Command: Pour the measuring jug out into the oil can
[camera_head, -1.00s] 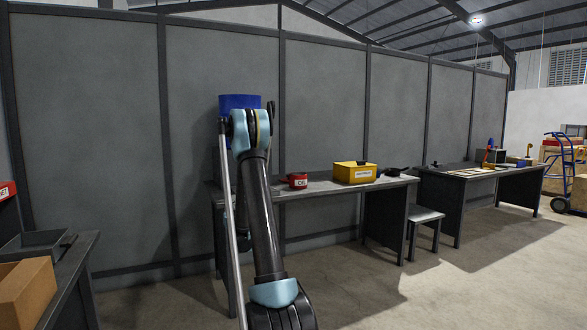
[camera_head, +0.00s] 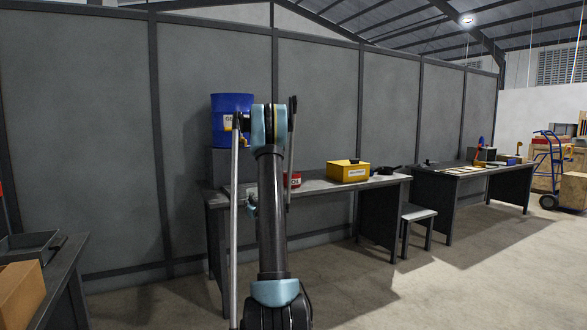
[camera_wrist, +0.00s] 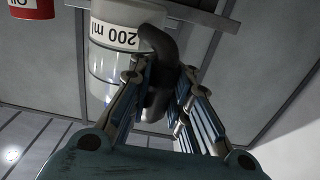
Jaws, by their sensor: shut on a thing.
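The measuring jug (camera_wrist: 106,68) is a pale, translucent cup with a "200 ml" label and a dark handle. My gripper (camera_wrist: 160,78) is shut on that handle in the wrist view. The wrist picture is upside down, and the jug looks about upright in it. The red oil can (camera_head: 294,180) stands on the near bench in the head view, partly hidden behind my arm. It also shows in the wrist view (camera_wrist: 32,8), cut off at the top left and apart from the jug. My arm mostly hides the gripper and jug in the head view.
The grey bench (camera_head: 385,183) also bears a yellow bin (camera_head: 348,173) and a small dark item. A blue drum (camera_head: 231,118) stands on a grey stand behind its left end. A stool (camera_head: 419,215) is at its right. A side bench with a cardboard box (camera_head: 18,290) is at left.

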